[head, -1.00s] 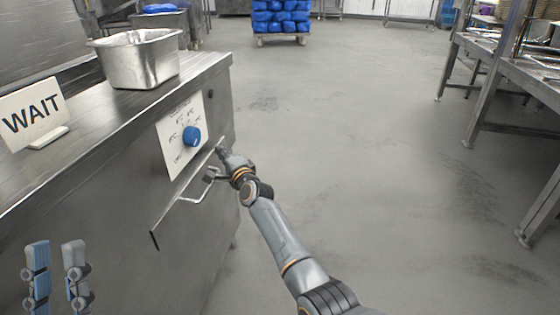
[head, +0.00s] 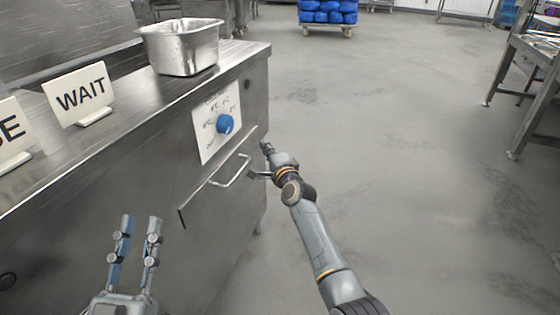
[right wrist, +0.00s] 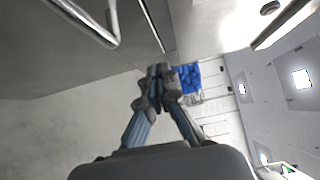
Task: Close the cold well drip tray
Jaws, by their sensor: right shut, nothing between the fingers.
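The cold well drip tray front (head: 222,200) is a steel panel in the counter's side, with a wire bar handle (head: 231,171). Its top edge shows as a slanted line with a dark notch at the near end; I cannot tell whether it is fully flush. My right gripper (head: 266,148) is shut and empty beside the far end of the tray front, to the right of the handle. In the right wrist view its fingertips (right wrist: 157,72) meet, apart from the handle (right wrist: 92,22) at upper left. My left gripper (head: 139,222) is open and empty, in front of the counter's side.
The counter top holds a steel pan (head: 181,50), a WAIT sign (head: 80,94) and another sign (head: 10,130). The floor (head: 400,150) to the right is clear; a steel table (head: 530,60) stands beyond.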

